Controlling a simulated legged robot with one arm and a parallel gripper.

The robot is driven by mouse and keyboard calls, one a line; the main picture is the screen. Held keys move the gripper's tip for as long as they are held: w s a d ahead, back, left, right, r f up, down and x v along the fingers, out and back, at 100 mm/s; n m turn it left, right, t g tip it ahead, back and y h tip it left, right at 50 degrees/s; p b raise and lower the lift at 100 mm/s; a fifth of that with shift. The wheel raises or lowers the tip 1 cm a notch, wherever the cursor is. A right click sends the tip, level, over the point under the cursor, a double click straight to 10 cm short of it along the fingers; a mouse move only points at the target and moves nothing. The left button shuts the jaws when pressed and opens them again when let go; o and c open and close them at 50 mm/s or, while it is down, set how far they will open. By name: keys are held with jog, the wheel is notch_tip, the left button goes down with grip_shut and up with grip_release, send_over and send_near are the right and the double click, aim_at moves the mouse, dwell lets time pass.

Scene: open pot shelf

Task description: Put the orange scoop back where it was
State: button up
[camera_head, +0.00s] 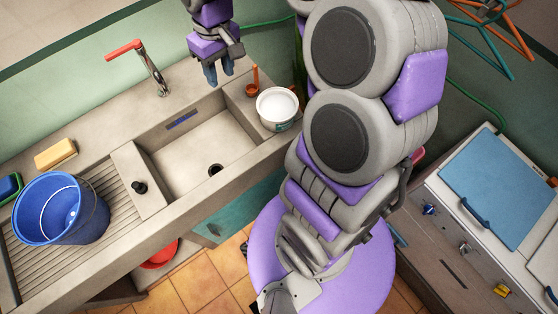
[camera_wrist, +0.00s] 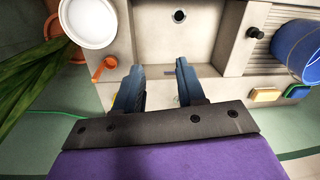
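The orange scoop (camera_head: 252,90) is on the sink's right-hand ledge in the head view, close beside the white tub (camera_head: 278,107), with its handle pointing up in the picture. In the wrist view the scoop (camera_wrist: 110,63) lies just left of my fingers, below the tub (camera_wrist: 88,20). My gripper (camera_head: 219,76) is above the back of the sink, left of the scoop and apart from it. In the wrist view my gripper (camera_wrist: 159,72) has its two blue fingers spread with nothing between them.
The sink basin (camera_head: 205,140) is empty. A red-handled tap (camera_head: 150,70) stands behind it. A blue bucket (camera_head: 60,215) and a yellow sponge (camera_head: 55,153) are on the left. A leafy plant (camera_wrist: 35,75) is beside the tub. A stove (camera_head: 500,185) stands at right.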

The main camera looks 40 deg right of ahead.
jog(key=s+a+m+g+h, duration=0.1)
jog(key=s+m, duration=0.1)
jog(key=s, duration=2.4)
jog(key=shift+s+a+f+m+g, duration=0.15)
jog(key=shift+s+f+m+g, duration=0.15)
jog(key=shift+s, duration=0.1)
